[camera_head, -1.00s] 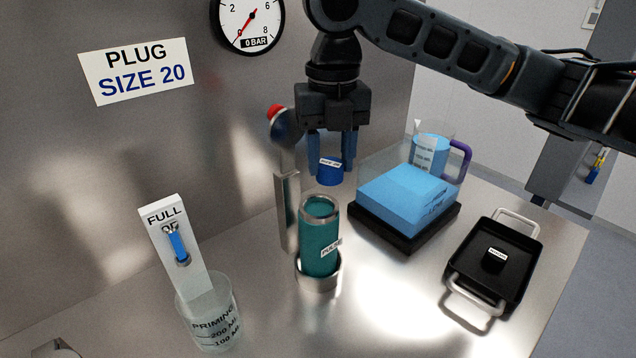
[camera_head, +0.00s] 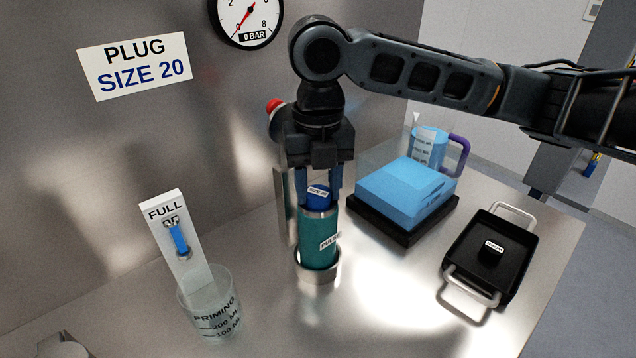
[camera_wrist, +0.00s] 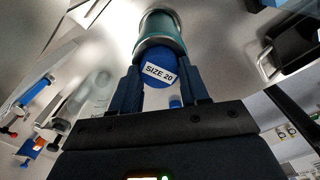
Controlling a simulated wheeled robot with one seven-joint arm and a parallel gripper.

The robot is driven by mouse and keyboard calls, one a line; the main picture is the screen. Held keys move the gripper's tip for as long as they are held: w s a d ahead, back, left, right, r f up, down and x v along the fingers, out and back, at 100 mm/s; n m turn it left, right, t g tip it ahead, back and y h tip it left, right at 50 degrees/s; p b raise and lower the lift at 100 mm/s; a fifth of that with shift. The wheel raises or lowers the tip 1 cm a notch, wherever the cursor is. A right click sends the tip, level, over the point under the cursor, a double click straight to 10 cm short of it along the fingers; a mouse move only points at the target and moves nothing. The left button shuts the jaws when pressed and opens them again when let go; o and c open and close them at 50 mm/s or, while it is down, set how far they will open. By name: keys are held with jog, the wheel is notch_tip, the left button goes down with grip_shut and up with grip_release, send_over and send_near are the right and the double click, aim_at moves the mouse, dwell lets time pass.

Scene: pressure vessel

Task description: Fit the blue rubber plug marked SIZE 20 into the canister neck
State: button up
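The blue plug (camera_head: 319,196) with its SIZE 20 label is at the mouth of the teal canister (camera_head: 318,238), touching or just over the rim. How far it sits in the neck I cannot tell. My gripper (camera_head: 318,194) points down, with one finger on each side of the plug, and looks shut on it. In the wrist view the plug (camera_wrist: 158,68) is between the fingertips, its label facing the camera, with the canister (camera_wrist: 161,32) right beyond it. The canister stands upright in a metal ring holder (camera_head: 318,277). The neck's inside is hidden.
A black tray (camera_head: 463,277) with a small labelled black plug (camera_head: 491,251) is at right. A blue block (camera_head: 404,187) on a black base and a jug (camera_head: 430,147) stand behind. A beaker (camera_head: 211,318) is front left. The gauge (camera_head: 247,20) reads near zero.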

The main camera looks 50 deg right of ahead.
aim_at(319, 193)
jog(key=o, duration=0.5)
jog(key=shift+c, duration=0.2)
jog(key=shift+r, duration=0.1)
notch_tip(319, 193, up, 12)
jog(key=shift+b, duration=0.45)
dwell(0.3)
